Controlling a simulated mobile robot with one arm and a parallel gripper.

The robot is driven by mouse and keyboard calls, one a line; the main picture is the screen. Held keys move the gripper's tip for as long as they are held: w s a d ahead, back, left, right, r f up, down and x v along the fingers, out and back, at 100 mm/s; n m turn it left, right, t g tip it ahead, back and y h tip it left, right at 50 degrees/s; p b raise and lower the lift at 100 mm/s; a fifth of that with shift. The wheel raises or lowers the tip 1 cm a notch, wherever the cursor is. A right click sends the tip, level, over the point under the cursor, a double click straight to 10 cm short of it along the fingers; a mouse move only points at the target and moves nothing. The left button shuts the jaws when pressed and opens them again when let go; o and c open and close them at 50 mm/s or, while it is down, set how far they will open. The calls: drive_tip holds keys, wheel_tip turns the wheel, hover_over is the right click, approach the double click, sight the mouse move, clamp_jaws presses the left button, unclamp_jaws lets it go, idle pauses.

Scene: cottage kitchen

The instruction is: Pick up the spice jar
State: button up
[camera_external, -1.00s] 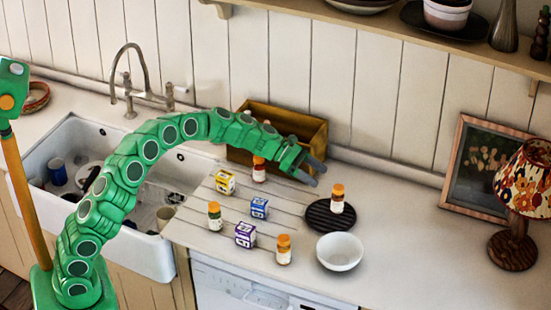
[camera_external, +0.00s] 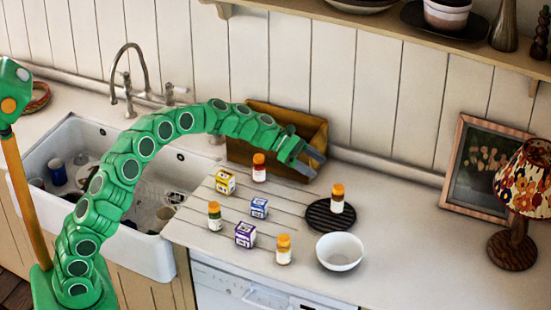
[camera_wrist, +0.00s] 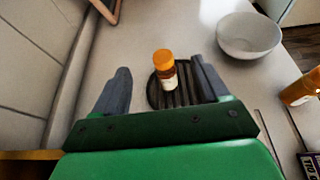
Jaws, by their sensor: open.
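A spice jar (camera_external: 337,198) with an orange cap and white label stands upright on a round black ribbed trivet (camera_external: 320,221). My gripper (camera_external: 318,168) is open and empty, above and to the left of this jar. In the wrist view the jar (camera_wrist: 165,70) shows between and beyond the two grey fingers of my gripper (camera_wrist: 160,88), not touching them. Other spice jars stand upright on the counter: one with a red-orange cap (camera_external: 259,168), one with a green label (camera_external: 214,216) and one with an orange cap (camera_external: 283,250).
A white bowl (camera_external: 340,252) stands in front of the trivet. Small boxes in yellow (camera_external: 225,182), blue (camera_external: 259,208) and purple (camera_external: 245,235) stand among the jars. The counter right of the trivet is clear up to the lamp (camera_external: 512,248).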

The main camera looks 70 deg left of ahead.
drive_tip(key=s+d+r+g+y, duration=0.1)
drive_tip(key=s+d+r+g, duration=0.1)
drive_tip(key=s+d+r, duration=0.35)
drive_tip(key=s+d+r+g+y, duration=0.1)
drive_tip(key=s+d+r+g, duration=0.15)
drive_tip(key=s, duration=0.55)
drive_tip(key=s+a+f+n+g+y, duration=0.1)
drive_tip(key=s+a+f+n+y, duration=0.1)
drive_tip(key=s, duration=0.4)
drive_tip(key=s+a+f+n+g+y, duration=0.2)
drive_tip(key=s+a+y, duration=0.1)
drive_tip(key=s, duration=0.4)
drive_tip(key=s+a+f+n+g+y, duration=0.2)
drive_tip(key=s+a+n, duration=0.1)
drive_tip(key=s, duration=0.3)
drive_tip(key=shift+s+a+f+y, duration=0.2)
drive_tip(key=shift+a+y, duration=0.1)
drive_tip(key=shift+a, duration=0.3)
hover_over(215, 216)
drive_tip(key=a, duration=0.2)
drive_tip(key=f, duration=0.6)
drive_tip(key=shift+w+f, duration=0.2)
drive_tip(key=shift+w, duration=0.05)
drive_tip(key=shift+f, duration=4.1)
drive_tip(key=shift+c, duration=0.3)
